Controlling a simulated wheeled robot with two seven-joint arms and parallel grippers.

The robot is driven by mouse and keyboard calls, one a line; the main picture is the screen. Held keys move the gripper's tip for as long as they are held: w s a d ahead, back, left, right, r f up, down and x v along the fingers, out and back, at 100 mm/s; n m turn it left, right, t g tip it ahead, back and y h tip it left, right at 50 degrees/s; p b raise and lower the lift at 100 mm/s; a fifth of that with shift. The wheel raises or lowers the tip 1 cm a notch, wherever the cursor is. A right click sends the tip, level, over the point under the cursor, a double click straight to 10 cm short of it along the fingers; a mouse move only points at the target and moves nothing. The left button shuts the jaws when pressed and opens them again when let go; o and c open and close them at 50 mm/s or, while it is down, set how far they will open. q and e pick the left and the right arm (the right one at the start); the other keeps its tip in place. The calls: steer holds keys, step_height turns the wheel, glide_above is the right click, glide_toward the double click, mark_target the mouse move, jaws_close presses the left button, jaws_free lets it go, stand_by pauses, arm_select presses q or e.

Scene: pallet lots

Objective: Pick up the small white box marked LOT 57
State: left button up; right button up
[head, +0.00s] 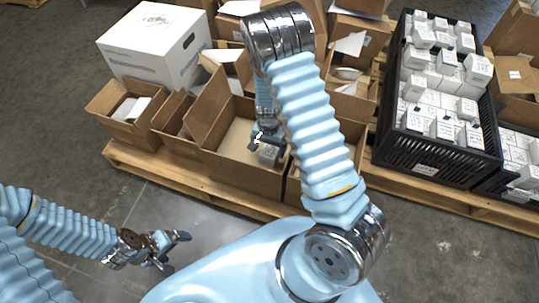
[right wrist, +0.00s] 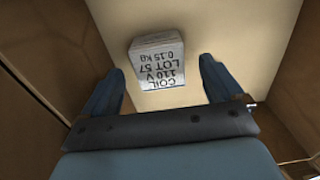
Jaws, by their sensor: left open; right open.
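The small white box marked LOT 57 (right wrist: 157,62) lies on the floor of an open cardboard box, its printed face toward the camera in the right wrist view. In the head view the white box (head: 268,152) shows small beside my right gripper (head: 266,141), which reaches down into the cardboard box (head: 240,171). In the right wrist view my right gripper (right wrist: 160,88) is open, with the white box ahead, between the lines of its fingers and not gripped. My left gripper (head: 176,250) is open and empty, low at the left over the floor.
Cardboard walls (right wrist: 35,60) stand close on both sides of the right gripper. The boxes stand on a wooden pallet (head: 160,172). A black crate (head: 426,163) full of small white boxes stands at the right. A large white carton (head: 150,42) is at the back left.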

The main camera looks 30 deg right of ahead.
mark_target(269, 151)
step_height(269, 151, down, 4)
steer(key=shift+d+f+b, duration=0.15)
steer(key=shift+b, duration=0.15)
steer(key=c, duration=1.1)
steer(key=shift+w, duration=0.1)
steer(key=shift+c, duration=0.2)
